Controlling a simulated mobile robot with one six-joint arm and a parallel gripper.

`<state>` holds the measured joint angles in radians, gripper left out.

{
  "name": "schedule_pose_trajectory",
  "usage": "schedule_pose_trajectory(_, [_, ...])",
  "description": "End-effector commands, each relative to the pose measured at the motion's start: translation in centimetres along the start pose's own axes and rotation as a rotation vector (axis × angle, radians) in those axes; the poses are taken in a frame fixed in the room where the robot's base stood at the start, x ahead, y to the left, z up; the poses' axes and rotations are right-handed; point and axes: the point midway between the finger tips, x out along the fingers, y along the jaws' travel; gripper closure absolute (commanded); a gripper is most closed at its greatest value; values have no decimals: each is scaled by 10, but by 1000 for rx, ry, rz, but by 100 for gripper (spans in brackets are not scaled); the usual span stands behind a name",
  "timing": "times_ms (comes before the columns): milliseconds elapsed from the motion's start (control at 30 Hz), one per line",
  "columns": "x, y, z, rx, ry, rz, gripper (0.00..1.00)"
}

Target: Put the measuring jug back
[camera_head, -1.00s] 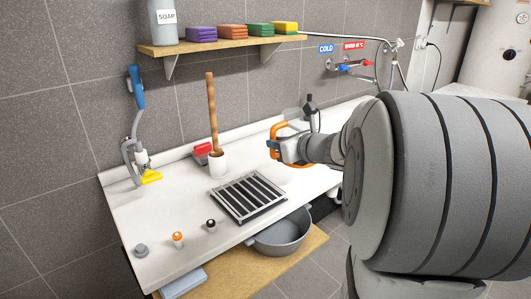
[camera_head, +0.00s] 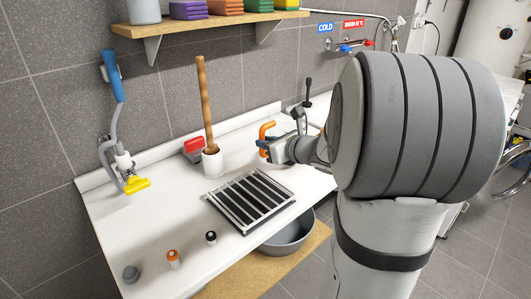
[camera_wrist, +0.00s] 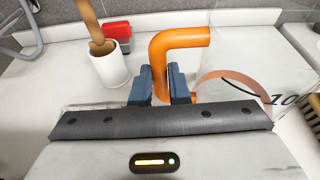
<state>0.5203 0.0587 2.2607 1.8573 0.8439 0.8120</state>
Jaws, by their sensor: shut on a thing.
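The measuring jug is clear with an orange handle (camera_head: 267,130); the handle also shows in the wrist view (camera_wrist: 182,40). My gripper (camera_head: 264,147) is shut on this handle, with its two dark blue fingers (camera_wrist: 160,84) on either side of it. The clear jug body is to the right in the wrist view, with an orange ring and a dark "10" marking. In the head view my wrist hides most of the body. The jug is at the back right of the white counter (camera_head: 140,235). I cannot tell whether its base touches the counter.
A black slatted drain rack (camera_head: 250,200) lies in front. A grey basin (camera_head: 287,238) sits below. A shelf (camera_head: 215,20) hangs above.

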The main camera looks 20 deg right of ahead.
Motion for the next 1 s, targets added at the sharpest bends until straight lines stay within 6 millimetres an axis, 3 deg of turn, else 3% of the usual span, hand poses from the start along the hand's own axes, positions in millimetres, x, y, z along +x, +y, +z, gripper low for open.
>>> schedule_pose_trajectory(133, [7,1,-21,3,1,3,100])
schedule_pose_trajectory(533, [9,1,-26,-1,-1,2,100])
schedule_pose_trajectory(567, [9,2,-26,0,0,2,84])
schedule_pose_trajectory(800, [9,2,-25,0,0,3,64])
schedule_pose_trajectory(1000, [9,2,-25,-1,0,3,63])
